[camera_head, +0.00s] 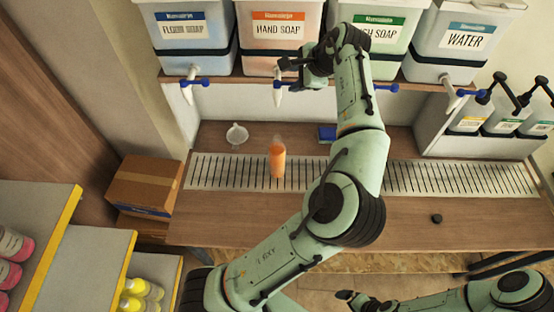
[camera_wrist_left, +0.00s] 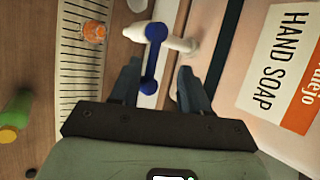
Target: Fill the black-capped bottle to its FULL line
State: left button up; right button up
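The bottle (camera_head: 277,163) stands upright and uncapped on the drip grate below the hand soap tap. Orange liquid fills most of it, with a paler band at the top; I cannot make out a FULL line. It also shows in the left wrist view (camera_wrist_left: 94,32). A small black cap (camera_head: 436,218) lies on the counter at the right. My left gripper (camera_head: 290,74) is at the hand soap tap (camera_head: 278,98). In the left wrist view its fingers (camera_wrist_left: 158,88) are apart, with the blue lever (camera_wrist_left: 152,60) between them. My right gripper (camera_head: 345,296) is low, away from the counter; its fingers are unclear.
Drums for floor soap (camera_head: 186,35), hand soap (camera_head: 279,30), dish soap (camera_head: 378,35) and water (camera_head: 460,42) stand on the shelf above. A clear funnel-like item (camera_head: 237,134) and a blue item (camera_head: 327,132) lie behind the grate (camera_head: 225,172). Pump bottles (camera_head: 503,118) stand at right.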

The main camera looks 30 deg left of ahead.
pick_arm(q)
jog(key=shift+s+f, duration=0.1)
jog(key=shift+f, duration=0.05)
jog(key=o, duration=0.4)
jog(key=shift+f, duration=0.1)
jog(key=shift+v, duration=2.15)
jog(key=v, duration=1.3)
jog(key=shift+r, duration=0.25)
